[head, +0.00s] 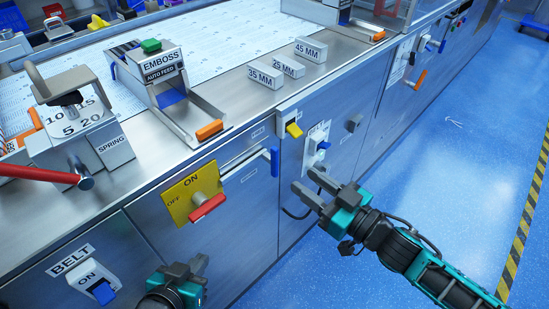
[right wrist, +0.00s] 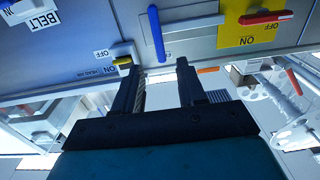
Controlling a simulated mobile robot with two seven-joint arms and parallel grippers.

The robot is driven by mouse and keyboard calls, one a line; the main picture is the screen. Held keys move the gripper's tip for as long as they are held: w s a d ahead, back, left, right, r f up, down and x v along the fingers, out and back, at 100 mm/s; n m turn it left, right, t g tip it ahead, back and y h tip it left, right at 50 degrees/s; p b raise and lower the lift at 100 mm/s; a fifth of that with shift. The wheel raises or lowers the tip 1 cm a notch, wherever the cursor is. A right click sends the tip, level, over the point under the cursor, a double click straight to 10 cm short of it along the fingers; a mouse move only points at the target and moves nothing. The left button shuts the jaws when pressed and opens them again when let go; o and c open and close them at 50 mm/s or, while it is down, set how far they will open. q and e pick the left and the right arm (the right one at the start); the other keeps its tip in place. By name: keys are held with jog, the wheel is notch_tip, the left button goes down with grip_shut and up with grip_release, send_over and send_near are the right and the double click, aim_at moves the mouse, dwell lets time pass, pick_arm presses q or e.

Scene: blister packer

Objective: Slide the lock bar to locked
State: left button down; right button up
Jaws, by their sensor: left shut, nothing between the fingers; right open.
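No part carries a readable lock label, so I cannot tell for sure which one is the lock bar. A grey bar with a blue upright grip (head: 274,162) is on the front panel; the grip also shows in the right wrist view (right wrist: 156,34). My right gripper (head: 308,182) is open and empty, in front of the panel to the right of that grip and apart from it. In the right wrist view its fingertips (right wrist: 160,68) show below the blue grip. My left gripper (head: 190,268) is shut and empty at the bottom, below the red-handled switch.
A yellow ON/OFF plate with a red handle (head: 207,207) is left of the blue grip. A yellow switch (head: 293,129) and a small blue switch (head: 323,145) are close to my right gripper. An orange handle (head: 419,80) is further right. The blue floor (head: 450,170) is clear.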

aim_at(277, 161)
jog(key=b+x, duration=0.1)
jog(key=x, duration=0.9)
jog(key=shift+w+a, duration=0.1)
jog(key=shift+w, duration=0.05)
jog(key=shift+f, duration=0.1)
grip_shut()
